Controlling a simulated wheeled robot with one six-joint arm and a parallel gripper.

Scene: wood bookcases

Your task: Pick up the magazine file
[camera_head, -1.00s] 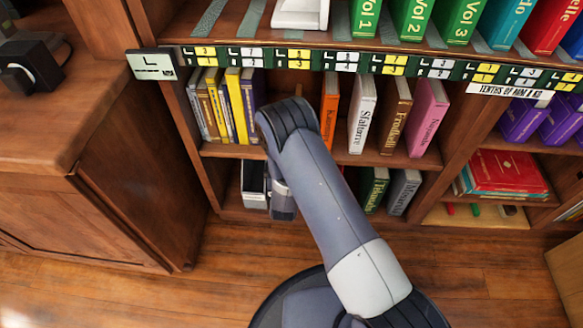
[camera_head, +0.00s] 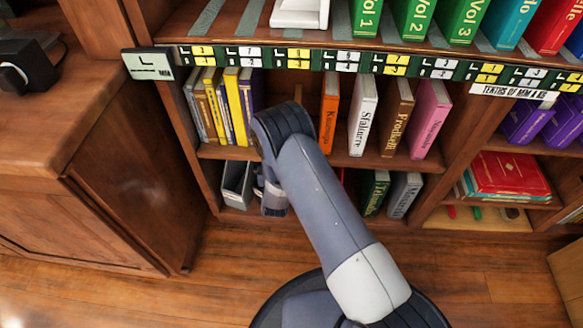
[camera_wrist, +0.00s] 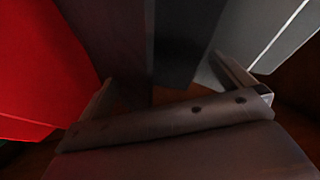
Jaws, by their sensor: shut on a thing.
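The magazine file (camera_head: 236,186) is a grey open-topped box in the bottom left compartment of the bookcase, partly hidden by my arm in the head view. It looks slightly tilted there. My gripper (camera_wrist: 168,88) shows in the wrist view, with dark grey panels between its fingers. It is shut on the magazine file; the exact contact is too dark to make out. In the head view my wrist covers the fingers. I cannot tell whether the file is clear of the shelf.
A red surface (camera_wrist: 42,70) is close on the left in the wrist view. Green (camera_head: 374,191) and grey (camera_head: 403,194) books stand right of my arm on the bottom shelf. The middle shelf (camera_head: 340,158) is just above. A wooden cabinet (camera_head: 130,190) stands left; floor in front is clear.

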